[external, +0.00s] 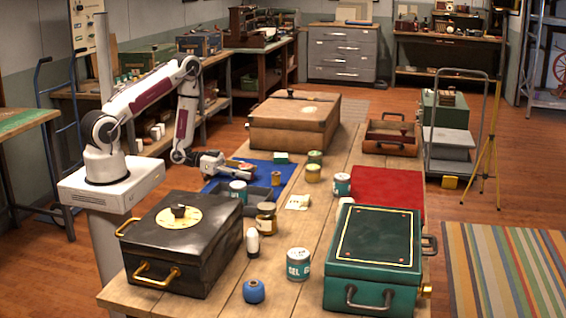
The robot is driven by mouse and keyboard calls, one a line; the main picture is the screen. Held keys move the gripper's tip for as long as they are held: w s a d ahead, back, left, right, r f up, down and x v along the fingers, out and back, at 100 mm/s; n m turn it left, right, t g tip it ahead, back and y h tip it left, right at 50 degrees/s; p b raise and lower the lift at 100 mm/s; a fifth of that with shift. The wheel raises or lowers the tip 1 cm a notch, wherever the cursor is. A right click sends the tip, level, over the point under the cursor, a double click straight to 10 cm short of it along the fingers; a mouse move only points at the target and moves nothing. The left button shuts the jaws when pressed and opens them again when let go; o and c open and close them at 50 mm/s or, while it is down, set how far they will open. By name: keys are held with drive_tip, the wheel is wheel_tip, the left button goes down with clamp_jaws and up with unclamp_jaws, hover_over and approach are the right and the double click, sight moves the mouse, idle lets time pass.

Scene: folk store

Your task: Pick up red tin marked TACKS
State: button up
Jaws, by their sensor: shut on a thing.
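My gripper (238,165) is at the end of the arm, above the blue mat (268,166) on the wooden table. It is shut on a small reddish thing, which appears to be the red tin (245,168). The fingers partly cover it, and no TACKS lettering can be read at this size. I cannot tell how far it is above the mat.
A grey tray (258,195) with a teal-labelled tin (238,190) is just below my gripper. A black box (182,245), a brown case (293,122) and a green box (373,260) stand around. Several jars and tins crowd the middle; a red mat (388,188) lies right.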

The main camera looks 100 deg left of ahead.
sight(246, 166)
drive_tip(key=shift+r, duration=4.85)
